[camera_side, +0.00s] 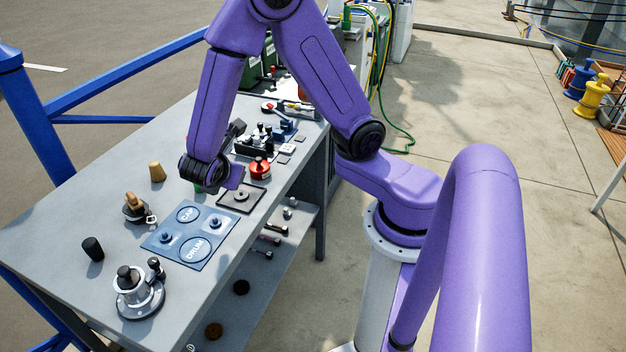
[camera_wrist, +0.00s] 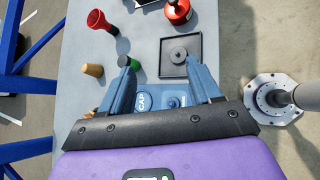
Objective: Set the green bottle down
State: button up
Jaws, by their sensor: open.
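The green bottle (camera_wrist: 136,69) with a black top stands on the grey bench by the tip of my gripper's left finger in the wrist view. Whether it touches the finger I cannot tell. In the side view only a sliver of green (camera_side: 198,188) shows below my wrist. My gripper (camera_wrist: 160,62) is open, with a wide empty gap between its two blue fingers. In the side view the fingers are mostly hidden behind my wrist.
A square black tray (camera_wrist: 180,56) lies beyond the right finger. A red-topped can (camera_wrist: 177,11), a red funnel-like piece (camera_wrist: 101,20) and a tan cone (camera_wrist: 92,70) stand around. A blue marked mat (camera_side: 191,235) lies nearby. Bare bench (camera_side: 95,205) is at left.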

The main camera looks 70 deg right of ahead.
jog(key=s+a+r+m+g+y, duration=0.1)
jog(key=s+r+m+y, duration=0.1)
jog(key=s, duration=0.5)
jog(key=s+a+r+m+g+y, duration=0.1)
jog(key=s+r+m+y, duration=0.1)
jog(key=s+y, duration=0.2)
jog(key=s+a+r+m+g+y, duration=0.1)
jog(key=s+r+m+g+y, duration=0.1)
jog(key=s, duration=0.9)
jog(key=shift+a+r+y, duration=0.15)
jog(key=shift+a+y, duration=0.05)
jog(key=shift+y, duration=0.6)
